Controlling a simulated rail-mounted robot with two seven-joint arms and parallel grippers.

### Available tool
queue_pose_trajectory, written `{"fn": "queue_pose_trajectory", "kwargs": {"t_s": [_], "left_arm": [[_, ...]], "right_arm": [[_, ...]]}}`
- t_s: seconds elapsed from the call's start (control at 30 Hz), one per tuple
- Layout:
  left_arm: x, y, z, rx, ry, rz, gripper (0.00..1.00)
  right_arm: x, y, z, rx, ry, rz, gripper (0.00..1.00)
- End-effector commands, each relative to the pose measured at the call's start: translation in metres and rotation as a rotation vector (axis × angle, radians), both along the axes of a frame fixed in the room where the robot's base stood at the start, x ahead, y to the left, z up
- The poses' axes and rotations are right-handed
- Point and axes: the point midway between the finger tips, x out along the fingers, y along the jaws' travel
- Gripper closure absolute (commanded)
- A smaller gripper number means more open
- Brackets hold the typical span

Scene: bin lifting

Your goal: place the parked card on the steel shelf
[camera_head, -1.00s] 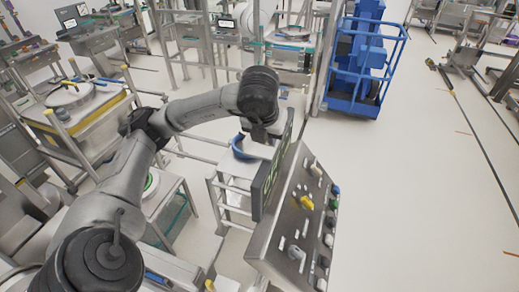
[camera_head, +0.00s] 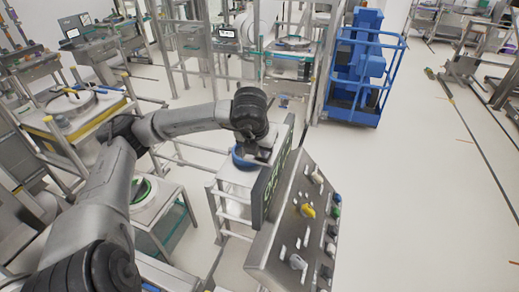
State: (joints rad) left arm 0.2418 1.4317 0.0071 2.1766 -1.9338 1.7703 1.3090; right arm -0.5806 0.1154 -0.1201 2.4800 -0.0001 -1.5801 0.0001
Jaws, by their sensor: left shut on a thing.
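My left gripper (camera_head: 262,153) hangs below the dark wrist in the middle of the head view, just left of an upright dark board with green marks (camera_head: 271,183). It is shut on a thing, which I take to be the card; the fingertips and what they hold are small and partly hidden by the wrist. I cannot tell whether the board is the card or part of the console. A steel shelf frame (camera_head: 232,207) stands below and left of the gripper. My right gripper is not in view.
A tilted steel console (camera_head: 285,237) with coloured knobs stands right of the board. A blue curved thing (camera_head: 240,159) is on the shelf frame beside the gripper. A blue wheeled cage (camera_head: 352,108) stands behind. The floor (camera_head: 425,190) at right is clear.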

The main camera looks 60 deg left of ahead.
Motion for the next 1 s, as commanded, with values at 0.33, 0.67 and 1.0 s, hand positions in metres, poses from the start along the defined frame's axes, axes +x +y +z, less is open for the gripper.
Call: {"fn": "queue_pose_trajectory", "kwargs": {"t_s": [0.33, 0.67, 1.0], "left_arm": [[0.0000, 0.0000, -0.0073, 0.000, -0.002, 0.001, 1.00], [-0.0001, -0.0001, -0.0087, 0.000, -0.002, 0.001, 0.76], [0.0000, 0.0000, -0.0088, 0.000, -0.001, 0.001, 0.58]], "right_arm": [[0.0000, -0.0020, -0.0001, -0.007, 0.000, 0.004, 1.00], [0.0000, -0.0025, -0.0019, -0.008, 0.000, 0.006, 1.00], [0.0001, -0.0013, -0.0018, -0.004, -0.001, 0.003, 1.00]]}}
